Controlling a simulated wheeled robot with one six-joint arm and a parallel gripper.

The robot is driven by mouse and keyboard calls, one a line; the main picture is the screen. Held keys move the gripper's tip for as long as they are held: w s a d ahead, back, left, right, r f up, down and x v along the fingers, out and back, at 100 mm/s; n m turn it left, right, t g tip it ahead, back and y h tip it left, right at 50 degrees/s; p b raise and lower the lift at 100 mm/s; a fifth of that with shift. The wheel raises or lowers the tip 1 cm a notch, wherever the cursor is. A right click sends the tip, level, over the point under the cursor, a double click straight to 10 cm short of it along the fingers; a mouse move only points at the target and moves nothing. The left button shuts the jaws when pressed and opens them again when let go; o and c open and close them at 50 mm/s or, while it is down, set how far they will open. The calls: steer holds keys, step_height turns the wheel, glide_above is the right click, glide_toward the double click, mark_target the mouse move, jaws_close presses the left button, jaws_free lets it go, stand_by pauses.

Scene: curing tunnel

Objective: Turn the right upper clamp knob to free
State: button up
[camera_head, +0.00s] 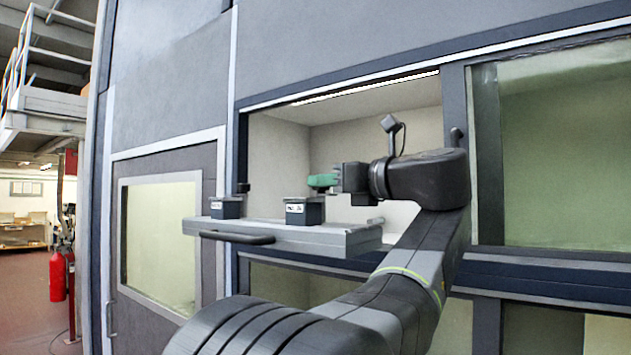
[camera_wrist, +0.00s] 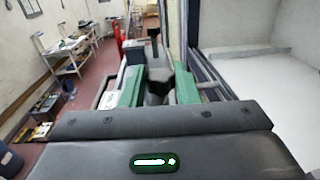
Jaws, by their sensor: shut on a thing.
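My gripper (camera_head: 320,182) has green fingertips pointing left, just above the right dark box on the protruding grey tray. In the wrist view, my gripper (camera_wrist: 158,90) has its green fingers on either side of a dark, knob-like part (camera_wrist: 157,77) and is shut on it. The fingers hide most of this part in the head view, so I cannot read its turned position or tell surely which clamp knob it is. A separate small black knob (camera_head: 457,136) shows on the post right of the opening, and a black fitting (camera_head: 243,188) on the left post.
The grey tray (camera_head: 350,240) juts out of the lit opening, with a black handle (camera_head: 237,238) in front. It bears a left dark box (camera_head: 226,208) and a right dark box (camera_head: 305,211). A glazed panel (camera_head: 560,150) stands at right. Floor at left is open near a fire extinguisher (camera_head: 57,277).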

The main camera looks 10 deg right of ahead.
steer(key=shift+d+n+g+y, duration=0.1)
steer(key=shift+n+g+y, duration=0.6)
steer(key=shift+g+y, duration=0.1)
steer(key=o, duration=1)
steer(key=shift+b+v, duration=1.6)
steer(key=shift+v, duration=5.3)
steer(key=shift+w+d, duration=0.1)
steer(key=shift+w, duration=0.05)
